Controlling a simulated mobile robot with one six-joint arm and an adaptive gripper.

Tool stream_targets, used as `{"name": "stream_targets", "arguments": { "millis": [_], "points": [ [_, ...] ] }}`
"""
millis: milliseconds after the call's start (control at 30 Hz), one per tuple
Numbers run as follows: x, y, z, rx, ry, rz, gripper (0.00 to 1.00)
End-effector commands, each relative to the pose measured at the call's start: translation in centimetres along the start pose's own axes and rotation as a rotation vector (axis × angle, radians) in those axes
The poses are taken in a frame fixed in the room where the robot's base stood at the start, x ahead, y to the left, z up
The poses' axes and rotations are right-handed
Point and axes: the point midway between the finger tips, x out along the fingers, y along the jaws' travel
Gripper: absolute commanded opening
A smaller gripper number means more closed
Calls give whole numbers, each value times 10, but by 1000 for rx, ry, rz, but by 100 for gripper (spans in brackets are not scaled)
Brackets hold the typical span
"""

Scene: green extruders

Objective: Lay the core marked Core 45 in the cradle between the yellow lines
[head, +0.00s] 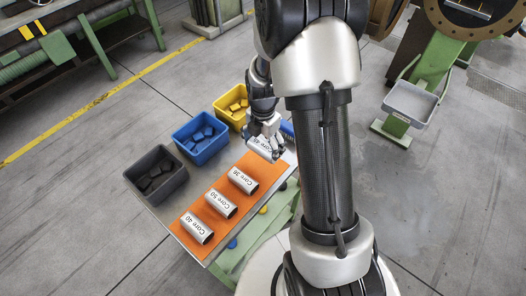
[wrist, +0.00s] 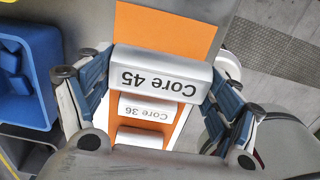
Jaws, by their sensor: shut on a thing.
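My gripper (head: 266,147) is shut on a pale cylindrical core marked Core 45 (head: 261,145), in the head view at the far end of the orange mat. In the wrist view Core 45 (wrist: 160,76) lies crosswise between the two blue-padded fingers, its label upside down and facing the camera. Below it in that view, Core 36 (wrist: 145,108) lies on the orange mat (wrist: 160,25), with part of another core under it. The head view shows Core 36 (head: 243,180), Core 50 (head: 221,203) and Core 40 (head: 197,228) in a row. I cannot make out the cradle.
Grey (head: 156,174), blue (head: 201,137) and yellow (head: 232,104) bins with dark, blue and yellow pieces line the mat's left side. A grey tray (head: 410,102) on a green stand is at the right. Open floor lies between, with a yellow floor line (head: 95,103) at the left.

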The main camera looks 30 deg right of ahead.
Motion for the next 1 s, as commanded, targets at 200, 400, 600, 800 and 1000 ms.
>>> {"name": "stream_targets", "arguments": {
  "millis": [200, 400, 600, 800, 1000],
  "points": [
    [-71, 1, 1, 0, -4, 5, 47],
    [-112, 1, 1, 0, -3, 4, 47],
    [-132, 1, 0, 0, -2, 2, 47],
    [-135, 1, -1, 9, 0, 0, 47],
    [-127, 6, -11, 174, 0, 1, 47]
  ]
}}
